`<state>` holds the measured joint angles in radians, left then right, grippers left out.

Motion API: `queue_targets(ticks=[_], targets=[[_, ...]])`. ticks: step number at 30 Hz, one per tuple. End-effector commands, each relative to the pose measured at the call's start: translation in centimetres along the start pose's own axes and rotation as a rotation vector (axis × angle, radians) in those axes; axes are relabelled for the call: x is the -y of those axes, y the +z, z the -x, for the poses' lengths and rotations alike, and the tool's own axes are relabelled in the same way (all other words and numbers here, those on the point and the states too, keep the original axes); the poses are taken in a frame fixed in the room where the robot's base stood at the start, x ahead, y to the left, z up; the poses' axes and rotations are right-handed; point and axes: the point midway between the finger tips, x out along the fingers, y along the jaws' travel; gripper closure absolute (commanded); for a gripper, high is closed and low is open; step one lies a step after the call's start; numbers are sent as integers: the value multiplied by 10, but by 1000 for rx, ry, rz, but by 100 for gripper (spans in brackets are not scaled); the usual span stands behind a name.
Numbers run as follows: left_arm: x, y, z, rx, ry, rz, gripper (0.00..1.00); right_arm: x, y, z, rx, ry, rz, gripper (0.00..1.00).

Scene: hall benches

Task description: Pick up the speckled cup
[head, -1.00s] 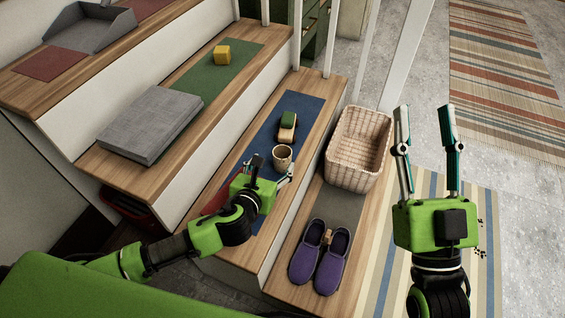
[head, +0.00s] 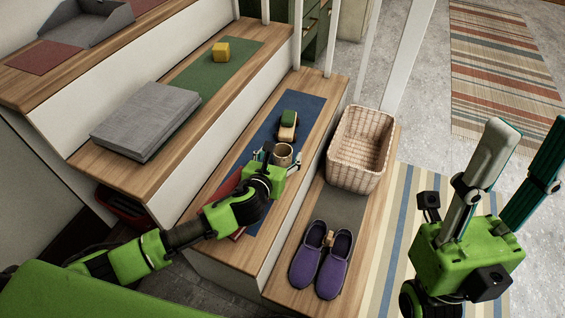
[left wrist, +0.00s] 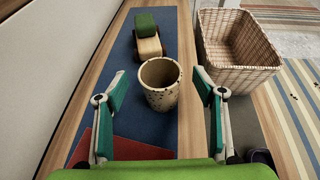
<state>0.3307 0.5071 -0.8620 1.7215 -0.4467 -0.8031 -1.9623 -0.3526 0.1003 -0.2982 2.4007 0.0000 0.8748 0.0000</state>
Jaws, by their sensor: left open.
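The speckled cup (head: 283,154) stands upright on a blue mat on the middle step. In the left wrist view the cup (left wrist: 159,84) is tan with dark specks, its open top facing up. My left gripper (head: 280,158) is open, its fingers spread at either side of the near part of the cup; I cannot tell whether they touch it. The left gripper's fingers also show in the left wrist view (left wrist: 160,88). My right gripper (head: 523,150) is open and empty, raised over the floor at the right.
A green and wooden toy (head: 288,124) sits just beyond the cup. A wicker basket (head: 360,150) stands on the lower step to the right, with purple slippers (head: 321,262) nearer.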

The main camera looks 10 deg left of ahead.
Motion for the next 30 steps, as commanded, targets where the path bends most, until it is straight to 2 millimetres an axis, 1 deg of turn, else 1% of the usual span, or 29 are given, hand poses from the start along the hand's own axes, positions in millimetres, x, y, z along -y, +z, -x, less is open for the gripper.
queue_targets(ticks=[1,3,6,14,17,18,19,20,30], targets=[[1,-3,-5,1,0,1,37,1,-7,5,-38,0,-3,60],[0,-3,-16,2,1,1,37,0,-4,12,-31,0,-2,60],[0,-2,-23,0,1,0,37,0,-4,14,-30,0,-2,60],[0,0,-24,0,0,0,37,0,-3,13,-28,0,-2,60],[0,-1,-24,-1,0,0,60,0,-3,13,-28,0,-2,60],[0,-1,-24,-1,0,0,71,0,-3,13,-28,0,-2,60],[0,-1,-24,-1,0,0,79,0,-3,13,-28,0,-2,60],[0,-1,-24,-1,0,0,82,0,-3,13,-27,-1,-2,60],[0,1,-23,0,0,-1,82,0,-3,12,-27,0,-2,60]])
